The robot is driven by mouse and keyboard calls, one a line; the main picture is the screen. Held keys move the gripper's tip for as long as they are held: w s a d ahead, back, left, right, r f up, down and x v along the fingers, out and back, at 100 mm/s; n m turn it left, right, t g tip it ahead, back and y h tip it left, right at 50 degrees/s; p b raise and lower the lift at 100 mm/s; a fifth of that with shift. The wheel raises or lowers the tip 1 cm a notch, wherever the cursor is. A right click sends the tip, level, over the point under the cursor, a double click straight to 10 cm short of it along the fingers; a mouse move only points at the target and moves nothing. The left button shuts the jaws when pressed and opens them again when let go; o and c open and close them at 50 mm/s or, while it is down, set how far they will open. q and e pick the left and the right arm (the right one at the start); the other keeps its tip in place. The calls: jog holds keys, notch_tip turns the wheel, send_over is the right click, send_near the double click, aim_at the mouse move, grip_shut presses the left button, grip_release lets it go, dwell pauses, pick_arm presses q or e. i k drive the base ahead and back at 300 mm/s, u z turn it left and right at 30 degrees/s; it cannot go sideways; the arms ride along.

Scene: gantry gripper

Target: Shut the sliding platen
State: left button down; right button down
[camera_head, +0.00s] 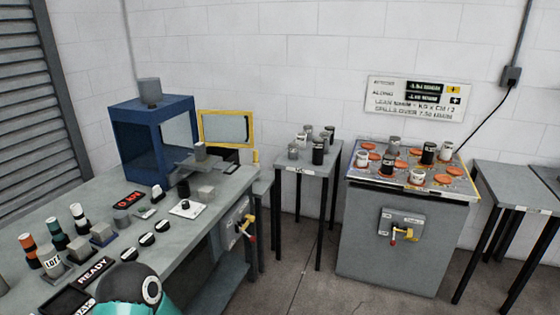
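A blue box-shaped machine (155,140) stands on the grey bench at the left. A grey plate, which looks like the sliding platen (212,164), sticks out of its right side. A small light grey block (200,150) stands on the plate. A yellow-framed window door (227,128) stands swung open beyond the plate. How far the plate reaches inside the machine is hidden. Neither of my grippers shows in the view; only a dark and teal part of my own arm is at the bottom left.
The bench (165,245) holds several coloured cylinders, grey blocks, black knobs and a READY sign (93,270). A small table (310,158) with several cylinders stands in the middle. A grey cabinet (390,245) with cups and orange discs is at right. Floor between is clear.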

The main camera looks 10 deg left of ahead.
aim_at(212, 162)
jog(key=u, duration=0.2)
jog(key=i, duration=1.45)
jog(key=u, duration=0.65)
jog(key=k, duration=0.7)
jog(key=u, duration=0.2)
jog(key=i, duration=0.75)
jog(key=z, duration=0.1)
